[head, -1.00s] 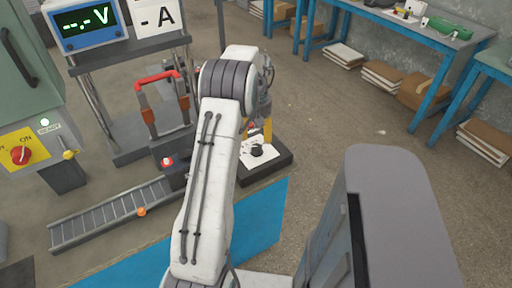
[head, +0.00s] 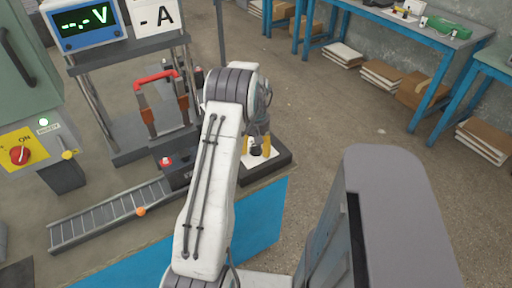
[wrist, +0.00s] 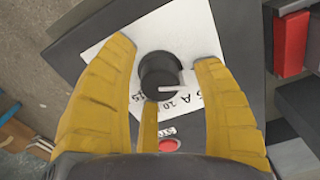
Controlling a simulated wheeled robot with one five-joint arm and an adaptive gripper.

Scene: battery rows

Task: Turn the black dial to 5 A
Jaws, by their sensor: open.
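The black dial (wrist: 160,75) stands on a white plate (wrist: 205,30) in the wrist view, with printed marks near it that look like 15, 10 and 5 A. A pale pointer shows at the dial's lower right; its exact setting is hard to read. My gripper (wrist: 165,52) is open, its yellow fingers on either side of the dial with gaps visible. Whether they touch it I cannot tell. In the head view my gripper (head: 257,143) reaches down over the plate, and the dial (head: 256,152) is partly hidden.
A red block (wrist: 290,42) stands to the right in the wrist view. In the head view, a roller track (head: 110,212), a red-handled unit (head: 157,78) and a display reading "- A" (head: 155,17) are at left.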

